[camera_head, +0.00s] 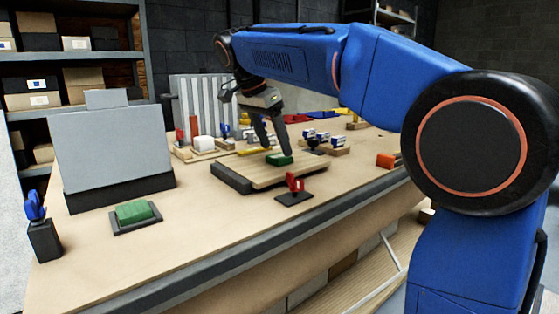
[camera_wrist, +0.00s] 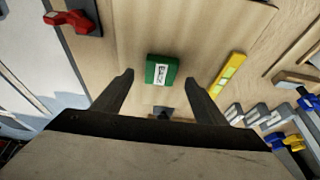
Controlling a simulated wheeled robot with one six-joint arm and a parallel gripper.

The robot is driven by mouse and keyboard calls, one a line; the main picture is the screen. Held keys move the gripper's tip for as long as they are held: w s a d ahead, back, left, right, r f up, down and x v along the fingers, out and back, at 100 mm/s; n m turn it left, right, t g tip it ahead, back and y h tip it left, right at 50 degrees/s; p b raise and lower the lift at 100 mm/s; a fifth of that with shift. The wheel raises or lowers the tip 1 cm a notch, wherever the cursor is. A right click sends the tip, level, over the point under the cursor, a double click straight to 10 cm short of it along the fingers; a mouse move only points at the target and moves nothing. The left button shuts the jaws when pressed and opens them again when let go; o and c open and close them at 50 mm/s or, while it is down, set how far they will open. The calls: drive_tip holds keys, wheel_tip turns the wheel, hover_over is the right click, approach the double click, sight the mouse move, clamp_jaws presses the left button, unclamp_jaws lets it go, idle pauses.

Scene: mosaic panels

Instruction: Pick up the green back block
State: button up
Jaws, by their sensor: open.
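A small green block (camera_head: 279,159) lies on the wooden board in the middle of the bench, just below my gripper (camera_head: 277,148). In the wrist view the green block (camera_wrist: 155,78) has a white label on top and shows between and slightly beyond the two fingertips of my gripper (camera_wrist: 159,79). The fingers are apart, one to each side, with nothing held. I cannot tell the exact height of the fingertips above the board. Another, larger green block (camera_head: 133,211) sits in a dark tray at the front left of the bench.
The wooden board (camera_head: 255,178) has a dark bar at its left end. A red clamp (camera_head: 294,184) stands at its front edge. A yellow strip (camera_wrist: 229,74) lies right of the block in the wrist view. Blue and white clamps (camera_head: 325,139) stand behind. A grey panel (camera_head: 110,140) stands left.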

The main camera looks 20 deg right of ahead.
sight(279, 156)
drive_tip(key=shift+x, duration=1.55)
drive_tip(key=shift+w, duration=0.1)
drive_tip(key=c, duration=1.1)
drive_tip(key=shift+c, duration=0.2)
drive_tip(key=shift+r, duration=0.1)
